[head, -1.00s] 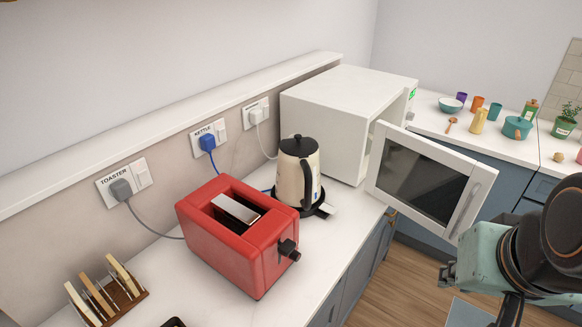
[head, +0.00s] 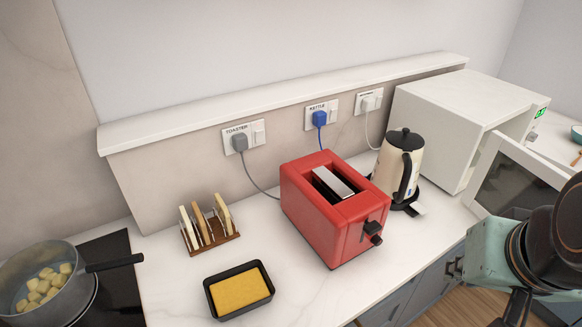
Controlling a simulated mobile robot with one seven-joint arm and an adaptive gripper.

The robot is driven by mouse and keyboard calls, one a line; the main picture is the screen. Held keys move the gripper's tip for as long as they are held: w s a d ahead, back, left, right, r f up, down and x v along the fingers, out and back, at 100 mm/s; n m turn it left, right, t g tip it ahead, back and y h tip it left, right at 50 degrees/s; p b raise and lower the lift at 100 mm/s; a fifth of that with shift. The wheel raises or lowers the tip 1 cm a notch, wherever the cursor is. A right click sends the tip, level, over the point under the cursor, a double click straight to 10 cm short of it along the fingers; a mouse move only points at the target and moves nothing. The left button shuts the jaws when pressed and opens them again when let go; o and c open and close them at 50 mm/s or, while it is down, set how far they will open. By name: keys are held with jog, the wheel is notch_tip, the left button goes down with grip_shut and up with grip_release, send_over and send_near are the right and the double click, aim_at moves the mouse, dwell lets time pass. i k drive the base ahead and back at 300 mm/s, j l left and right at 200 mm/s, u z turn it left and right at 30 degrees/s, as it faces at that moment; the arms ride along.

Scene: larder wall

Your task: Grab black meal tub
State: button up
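A black rectangular tub (head: 210,298) with yellow food in it sits on the white counter at the lower middle of the head view. It is open at the top, and its rim shows all round. Nothing touches it. Part of my arm shows at the right edge, well to the right of the tub. My gripper's fingers do not show.
A toast rack (head: 212,242) stands just behind the tub, and a red toaster (head: 330,220) stands to its right. A kettle (head: 398,165) and an open microwave (head: 455,125) are farther right. A pot (head: 40,285) of yellow cubes sits on a dark hob (head: 117,275) at left.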

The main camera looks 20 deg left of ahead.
aim_at(231, 293)
jog(key=u, duration=1.7)
jog(key=k+l+z, duration=0.15)
jog(key=l, duration=0.15)
jog(key=l+z, duration=0.15)
jog(key=l, duration=0.2)
jog(key=k+l+z, duration=0.15)
jog(key=l, duration=0.2)
jog(key=k+j+z, duration=0.25)
jog(key=j, duration=0.2)
jog(key=i+l+u, duration=0.25)
jog(key=l, duration=0.2)
